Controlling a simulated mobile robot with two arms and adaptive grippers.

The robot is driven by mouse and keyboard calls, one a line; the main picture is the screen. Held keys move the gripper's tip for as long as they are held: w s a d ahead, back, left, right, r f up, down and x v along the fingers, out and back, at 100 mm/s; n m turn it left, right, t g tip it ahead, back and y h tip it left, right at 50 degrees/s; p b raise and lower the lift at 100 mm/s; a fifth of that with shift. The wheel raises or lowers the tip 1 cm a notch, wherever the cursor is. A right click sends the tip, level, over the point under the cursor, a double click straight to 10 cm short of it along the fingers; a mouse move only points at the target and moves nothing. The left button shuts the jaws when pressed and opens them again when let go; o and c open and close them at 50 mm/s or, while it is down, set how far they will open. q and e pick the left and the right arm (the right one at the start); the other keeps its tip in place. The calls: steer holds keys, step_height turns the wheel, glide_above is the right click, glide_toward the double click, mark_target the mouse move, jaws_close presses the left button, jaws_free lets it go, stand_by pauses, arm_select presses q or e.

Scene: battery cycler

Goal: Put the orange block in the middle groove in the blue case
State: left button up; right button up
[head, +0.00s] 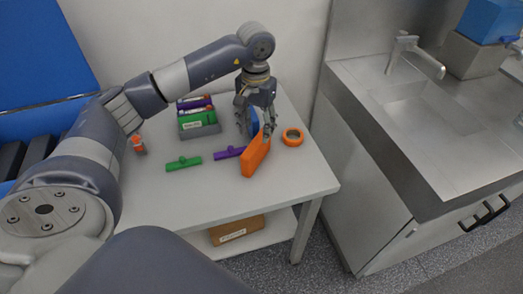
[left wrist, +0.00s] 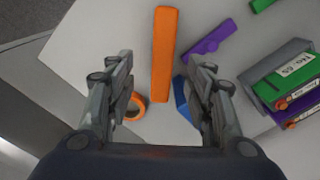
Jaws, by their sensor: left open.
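The orange block (head: 255,158) stands on the white table near its front edge, long and narrow. It also shows in the left wrist view (left wrist: 163,55), in line with the gap between the fingers. My left gripper (head: 255,122) is open, pointing down above and just behind the block, with nothing visibly held. A blue case (head: 45,50) with a raised lid is at the far left. Dark slots (head: 12,160) show in it, partly hidden by my left arm, so I cannot make out the middle groove. My right gripper is not in view.
A blue piece (left wrist: 181,98) lies beside the right finger, partly hidden. An orange ring (head: 292,137), a purple piece (head: 229,153) and a green piece (head: 183,163) lie nearby. A grey holder (head: 200,131) with labelled boxes stands behind. A sink counter is at right.

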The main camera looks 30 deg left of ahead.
mark_target(256, 142)
arm_select(q)
step_height(256, 142, down, 2)
steer(key=shift+f, duration=0.15)
steer(key=shift+f+p, duration=0.4)
steer(key=shift+f, duration=0.15)
steer(key=f, duration=0.1)
steer(key=f+p, duration=0.1)
steer(key=f, duration=0.1)
steer(key=shift+w+a+f, duration=0.2)
steer(key=shift+w+f, duration=0.05)
steer(key=shift+f, duration=0.55)
steer(key=c, duration=0.8)
steer(key=shift+c, duration=0.6)
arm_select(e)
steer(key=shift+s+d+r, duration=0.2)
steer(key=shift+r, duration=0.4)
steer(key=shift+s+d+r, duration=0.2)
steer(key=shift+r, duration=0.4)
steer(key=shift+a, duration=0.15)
